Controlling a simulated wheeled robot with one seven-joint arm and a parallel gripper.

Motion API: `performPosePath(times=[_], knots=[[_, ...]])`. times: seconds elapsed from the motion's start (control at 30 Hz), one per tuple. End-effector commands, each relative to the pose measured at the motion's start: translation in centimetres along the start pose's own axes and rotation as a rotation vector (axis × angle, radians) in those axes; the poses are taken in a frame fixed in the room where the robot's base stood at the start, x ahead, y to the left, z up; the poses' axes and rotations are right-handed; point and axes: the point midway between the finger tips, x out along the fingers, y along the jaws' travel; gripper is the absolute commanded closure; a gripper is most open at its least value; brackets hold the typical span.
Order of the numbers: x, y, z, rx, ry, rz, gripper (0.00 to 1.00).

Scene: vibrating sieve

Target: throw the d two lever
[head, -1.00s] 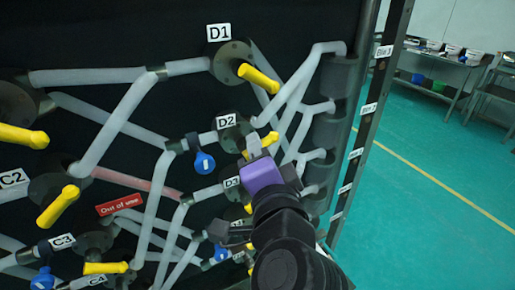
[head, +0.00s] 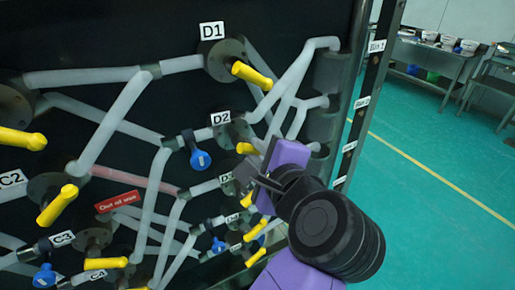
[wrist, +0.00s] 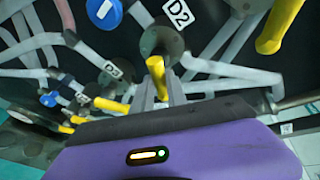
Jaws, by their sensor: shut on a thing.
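The D2 valve hub (head: 232,133) sits on the dark panel beside its white D2 label (head: 220,118). Its yellow lever (head: 245,148) is mostly hidden behind my gripper (head: 250,164) in the head view. In the wrist view the lever (wrist: 156,68) comes out from the hub (wrist: 162,38) under the D2 label (wrist: 178,13). Its outer end lies between the narrow fingers of my gripper (wrist: 158,95), which are shut on it. The purple gripper body fills the bottom of the wrist view.
The D1 valve with its yellow lever (head: 251,74) is above. A blue-handled valve (head: 200,160) hangs to the left. The D3 label (wrist: 113,71) and lever (wrist: 112,105) are close to my gripper. A red "Out of use" tag (head: 119,202) marks a pipe. Open floor lies right.

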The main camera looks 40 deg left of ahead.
Motion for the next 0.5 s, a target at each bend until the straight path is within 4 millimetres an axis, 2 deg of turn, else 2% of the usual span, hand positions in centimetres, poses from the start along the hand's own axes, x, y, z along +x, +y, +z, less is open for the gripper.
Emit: performPosePath(times=[0.03, 0.5], knots=[[0.24, 0.51, 0.31, 0.021, -0.013, 0.022, 1.0], [0.34, 0.54, 0.95, 0.128, -0.048, 0.052, 1.0]])
